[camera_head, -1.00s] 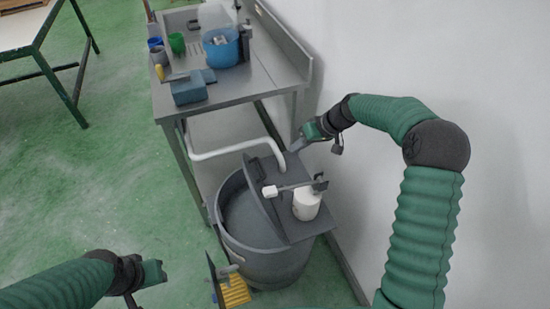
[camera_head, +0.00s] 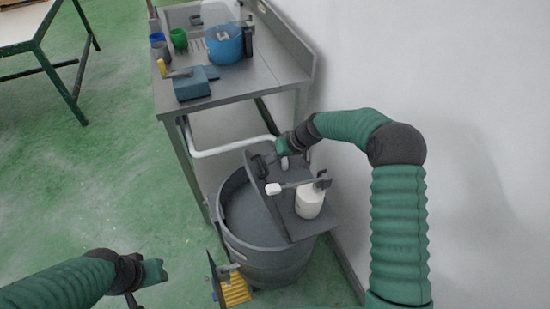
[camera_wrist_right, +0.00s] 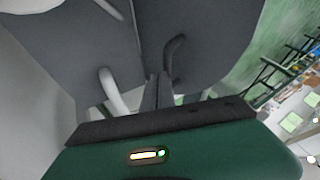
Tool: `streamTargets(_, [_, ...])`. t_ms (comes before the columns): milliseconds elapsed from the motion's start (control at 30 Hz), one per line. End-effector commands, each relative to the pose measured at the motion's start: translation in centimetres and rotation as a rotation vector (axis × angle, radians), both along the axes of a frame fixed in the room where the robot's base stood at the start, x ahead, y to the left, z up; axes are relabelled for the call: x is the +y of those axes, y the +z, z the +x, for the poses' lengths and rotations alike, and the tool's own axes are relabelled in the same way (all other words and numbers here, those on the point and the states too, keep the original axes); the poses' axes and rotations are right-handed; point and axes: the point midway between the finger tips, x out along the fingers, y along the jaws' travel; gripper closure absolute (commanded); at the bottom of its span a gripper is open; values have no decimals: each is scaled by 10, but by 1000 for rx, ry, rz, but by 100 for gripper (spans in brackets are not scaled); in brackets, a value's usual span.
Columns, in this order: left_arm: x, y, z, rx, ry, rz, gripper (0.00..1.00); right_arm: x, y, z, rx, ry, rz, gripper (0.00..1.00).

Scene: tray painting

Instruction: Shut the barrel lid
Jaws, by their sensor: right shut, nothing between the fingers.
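The grey barrel (camera_head: 262,260) stands on the floor below the sink table. Its lid has a raised flap (camera_head: 258,185), tilted up on edge, and a flat half (camera_head: 292,228) over the right side of the opening. The left part of the opening is uncovered. My right gripper (camera_head: 266,158) is at the back of the lid, near the top of the flap. In the right wrist view its closed, empty fingers (camera_wrist_right: 158,92) lie beside a dark curved handle (camera_wrist_right: 173,56); touch cannot be told. My left gripper (camera_head: 150,284) is at the lower left, away from the barrel; its jaws are unclear.
A white container (camera_head: 309,203) stands on the flat half, with a white-tipped tool (camera_head: 276,188) near it. A white pipe (camera_head: 228,147) runs behind the barrel. The metal sink table (camera_head: 240,88) is behind, the wall close on the right. A yellow object (camera_head: 235,290) is at the front.

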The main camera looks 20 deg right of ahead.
Motion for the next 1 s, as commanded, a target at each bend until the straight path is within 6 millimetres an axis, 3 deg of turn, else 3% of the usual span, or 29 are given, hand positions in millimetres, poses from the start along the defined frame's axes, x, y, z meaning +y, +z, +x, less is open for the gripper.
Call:
streamTargets(600, [0, 16, 0, 0, 0, 0, 64, 16, 5, -1, -2, 4, -101, 100])
streamTargets(1000, [0, 56, 0, 0, 0, 0, 64, 58, 6, -3, -14, 13, -382, 100])
